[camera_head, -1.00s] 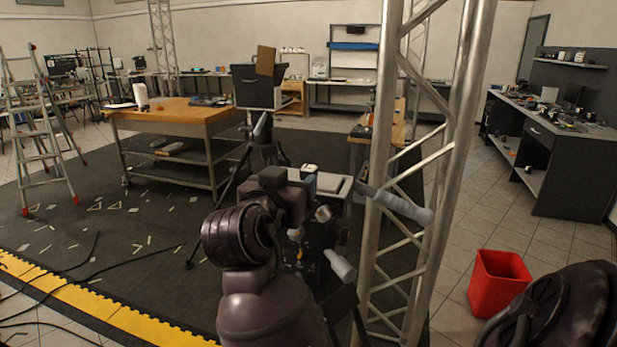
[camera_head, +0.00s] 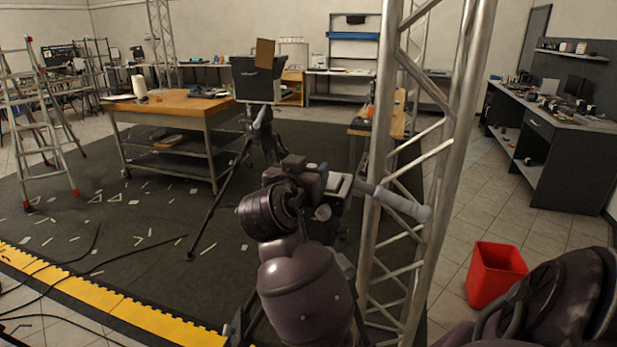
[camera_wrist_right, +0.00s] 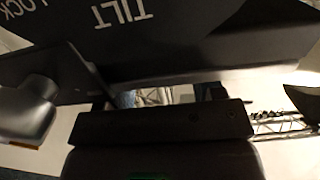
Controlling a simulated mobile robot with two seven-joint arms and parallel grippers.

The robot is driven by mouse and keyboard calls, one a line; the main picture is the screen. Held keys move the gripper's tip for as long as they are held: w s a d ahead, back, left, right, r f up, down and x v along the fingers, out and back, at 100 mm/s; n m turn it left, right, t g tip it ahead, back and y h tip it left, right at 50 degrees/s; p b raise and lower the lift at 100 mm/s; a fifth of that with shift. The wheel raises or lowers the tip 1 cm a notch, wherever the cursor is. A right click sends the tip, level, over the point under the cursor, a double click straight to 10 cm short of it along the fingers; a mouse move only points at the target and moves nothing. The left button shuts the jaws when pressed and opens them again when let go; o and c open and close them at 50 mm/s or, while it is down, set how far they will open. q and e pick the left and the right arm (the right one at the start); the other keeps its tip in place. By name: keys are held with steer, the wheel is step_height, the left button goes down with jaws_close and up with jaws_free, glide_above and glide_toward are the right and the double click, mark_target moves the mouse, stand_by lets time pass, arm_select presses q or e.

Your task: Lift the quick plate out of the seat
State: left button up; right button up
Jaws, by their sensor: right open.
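In the head view my right gripper (camera_head: 320,180) is at the top of a tripod head, reaching in from the bottom middle; it is open, and its fingertips are hard to make out. A small pale-topped block (camera_head: 338,186) beside it is partly covered by my wrist; I cannot tell the quick plate from its seat there. A long grey handle (camera_head: 400,205) sticks out to the right. In the right wrist view a dark panel (camera_wrist_right: 190,40) marked TILT and LOCK is very close, with a rounded grey knob (camera_wrist_right: 28,108) at left. My left gripper is not in view.
A metal truss tower (camera_head: 440,160) stands just right of the tripod head, close to the handle. A red bin (camera_head: 495,275) is on the floor at right. A wooden-topped workbench (camera_head: 175,106) and a ladder (camera_head: 35,130) stand at left. Cables lie on the floor mat.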

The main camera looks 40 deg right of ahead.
steer(key=c, duration=1)
steer(key=shift+c, duration=0.2)
steer(key=shift+r, duration=0.1)
